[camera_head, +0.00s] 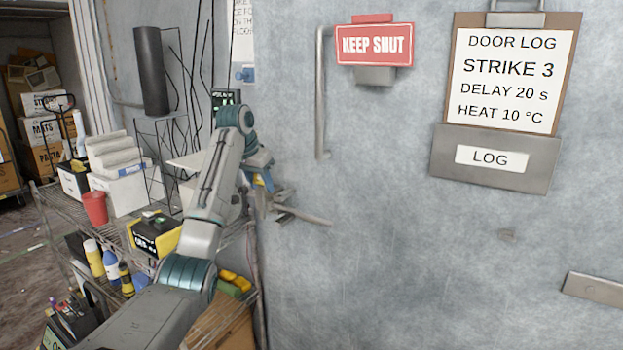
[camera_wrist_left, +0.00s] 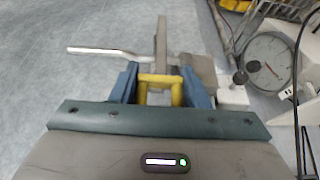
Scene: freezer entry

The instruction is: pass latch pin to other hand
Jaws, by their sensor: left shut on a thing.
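My left gripper (camera_head: 265,187) is in front of the left edge of the grey door, its blue fingers also in the left wrist view (camera_wrist_left: 160,90). The fingers are shut on a yellow, loop-shaped part (camera_wrist_left: 160,78), which looks like the latch pin's handle. A straight grey bar (camera_wrist_left: 161,38) stands out beyond it. A pale metal lever (camera_head: 310,218) reaches right from just beyond the fingers; it also shows in the left wrist view (camera_wrist_left: 95,50). I cannot tell whether pin and lever touch. My right gripper is in neither view.
The grey door (camera_head: 400,250) fills the right, with a vertical handle (camera_head: 321,95), a KEEP SHUT sign (camera_head: 374,44) and a door log clipboard (camera_head: 512,75). A crowded wire shelf (camera_head: 60,205) stands left. A round dial (camera_wrist_left: 267,62) is right in the wrist view.

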